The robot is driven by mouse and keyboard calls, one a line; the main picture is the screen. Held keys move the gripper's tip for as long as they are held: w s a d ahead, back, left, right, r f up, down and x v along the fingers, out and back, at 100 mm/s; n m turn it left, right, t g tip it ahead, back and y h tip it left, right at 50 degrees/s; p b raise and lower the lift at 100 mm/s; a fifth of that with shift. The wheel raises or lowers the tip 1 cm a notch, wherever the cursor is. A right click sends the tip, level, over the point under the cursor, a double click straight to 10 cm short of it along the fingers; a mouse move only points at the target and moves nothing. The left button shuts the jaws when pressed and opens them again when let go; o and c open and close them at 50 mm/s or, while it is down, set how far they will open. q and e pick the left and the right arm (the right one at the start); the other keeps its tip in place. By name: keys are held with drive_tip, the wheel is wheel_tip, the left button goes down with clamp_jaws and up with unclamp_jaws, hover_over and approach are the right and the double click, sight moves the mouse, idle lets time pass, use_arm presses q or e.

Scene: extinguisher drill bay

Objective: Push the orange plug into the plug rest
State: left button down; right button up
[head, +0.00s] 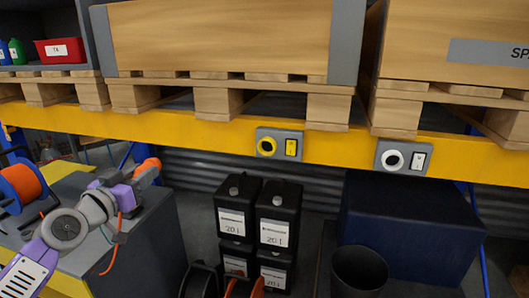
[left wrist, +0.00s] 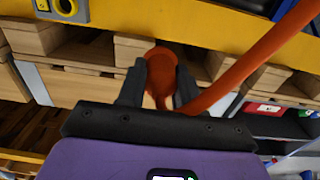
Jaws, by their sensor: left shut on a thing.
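My left gripper (head: 140,176) is shut on the orange plug (head: 152,163), held up at the left, in front of the yellow beam and apart from it. In the left wrist view, the plug (left wrist: 161,65) sits between the two dark fingers (left wrist: 158,92), and a thick orange cable crosses to the upper right. A grey box with a round yellow-ringed socket (head: 267,146) is on the beam, right of the plug. A second grey box has a white-ringed socket (head: 393,160) farther right. I cannot tell which is the plug rest. My right gripper is not in view.
The yellow beam (head: 220,138) carries pallets with wooden crates (head: 220,38). Below stand several black canisters (head: 278,205), a dark bin (head: 359,268) and a dark blue box (head: 415,225). An orange reel (head: 22,184) is at far left. Space before the beam is clear.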

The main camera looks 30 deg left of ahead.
use_arm(q)
drive_tip(key=s+a+f, duration=0.2)
drive_tip(key=a, duration=0.9)
drive_tip(key=shift+s+a, duration=0.15)
drive_tip(key=shift+s, duration=0.25)
idle(0.4)
